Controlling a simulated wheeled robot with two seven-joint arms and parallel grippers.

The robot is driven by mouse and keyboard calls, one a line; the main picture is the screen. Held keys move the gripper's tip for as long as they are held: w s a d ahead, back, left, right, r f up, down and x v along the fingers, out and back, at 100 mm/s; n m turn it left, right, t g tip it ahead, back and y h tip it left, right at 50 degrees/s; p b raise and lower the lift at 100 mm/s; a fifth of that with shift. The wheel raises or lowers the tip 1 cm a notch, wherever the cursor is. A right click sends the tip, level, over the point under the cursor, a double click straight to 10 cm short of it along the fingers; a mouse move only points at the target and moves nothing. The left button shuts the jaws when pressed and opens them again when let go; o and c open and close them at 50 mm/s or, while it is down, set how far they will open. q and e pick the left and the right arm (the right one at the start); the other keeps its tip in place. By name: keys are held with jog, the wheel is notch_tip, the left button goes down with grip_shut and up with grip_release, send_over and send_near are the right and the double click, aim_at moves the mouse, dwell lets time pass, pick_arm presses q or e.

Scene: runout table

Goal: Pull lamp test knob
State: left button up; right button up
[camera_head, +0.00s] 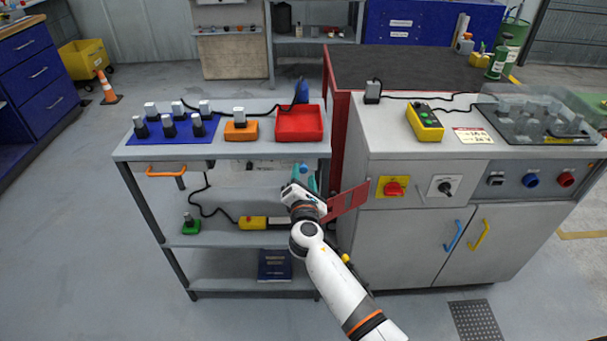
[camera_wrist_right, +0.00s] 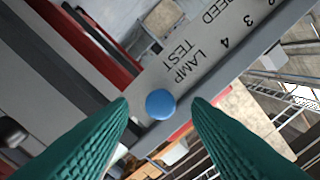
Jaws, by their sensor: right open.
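The lamp test knob (camera_wrist_right: 161,104) is a round blue cap beside the printed words LAMP TEST on a grey panel strip (camera_wrist_right: 185,65) in the right wrist view. The open fingers of my right gripper (camera_wrist_right: 161,108) appear on either side of it, with a gap to each. Contact and depth cannot be told. In the head view my right gripper (camera_head: 304,178) is below the front edge of the grey table's top, pointing away. The lamp test knob cannot be made out there. My left gripper is not in view.
The grey table (camera_head: 258,150) carries a red tray (camera_head: 299,123) and an orange block (camera_head: 240,131). A red plate (camera_head: 348,201) is just right of my gripper. The grey cabinet (camera_head: 400,240) stands to the right, with a red switch (camera_head: 394,188) and a black dial (camera_head: 444,188).

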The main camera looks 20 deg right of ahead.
jog(key=shift+x, duration=0.8)
jog(key=shift+c, duration=0.6)
grip_shut()
jog(key=shift+v, duration=0.85)
jog(key=shift+o, duration=0.6)
grip_release()
jog(key=v, duration=1.2)
